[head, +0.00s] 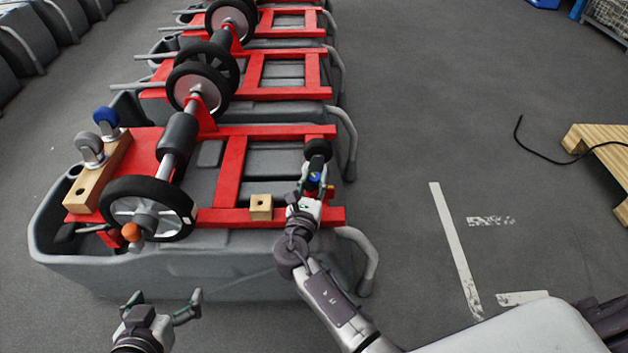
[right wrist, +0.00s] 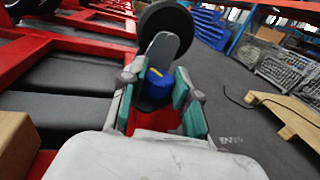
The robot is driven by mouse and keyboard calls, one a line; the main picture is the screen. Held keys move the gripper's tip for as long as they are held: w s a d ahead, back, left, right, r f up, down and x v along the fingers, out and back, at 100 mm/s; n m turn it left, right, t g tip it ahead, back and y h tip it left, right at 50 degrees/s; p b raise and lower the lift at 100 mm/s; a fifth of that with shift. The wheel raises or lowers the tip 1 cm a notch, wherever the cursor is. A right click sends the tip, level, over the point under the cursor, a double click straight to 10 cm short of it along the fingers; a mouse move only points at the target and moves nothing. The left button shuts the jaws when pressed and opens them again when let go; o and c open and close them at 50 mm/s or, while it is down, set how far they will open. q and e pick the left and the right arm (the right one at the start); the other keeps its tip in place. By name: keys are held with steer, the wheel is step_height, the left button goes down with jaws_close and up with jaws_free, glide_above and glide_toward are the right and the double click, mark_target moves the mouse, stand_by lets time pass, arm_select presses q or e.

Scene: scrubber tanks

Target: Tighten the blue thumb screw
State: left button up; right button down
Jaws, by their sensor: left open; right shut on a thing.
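The blue thumb screw (head: 316,177) sits near the right end of the nearest red frame (head: 237,170), just below a small black wheel (head: 318,148). My right gripper (head: 315,186) reaches it from the front. In the right wrist view the blue screw (right wrist: 157,83) is between the two green-padded fingers (right wrist: 158,92), which are shut on it. The fingers hide part of the screw, and its thread is not visible. My left gripper (head: 165,301) is open and empty, low in front of the grey tank (head: 180,265).
A small wooden block (head: 261,207) lies on the frame left of my right gripper. A wooden bar with casters (head: 97,180), a large wheel (head: 148,208) and an orange knob (head: 131,232) are further left. Open floor (head: 400,140) lies right, with a pallet (head: 600,140) beyond.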

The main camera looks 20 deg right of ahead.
steer(key=shift+r, duration=0.15)
steer(key=c, duration=1.1)
jaws_free()
steer(key=shift+s, duration=0.15)
steer(key=v, duration=1.1)
steer(key=shift+s+a, duration=0.2)
steer(key=shift+s, duration=0.1)
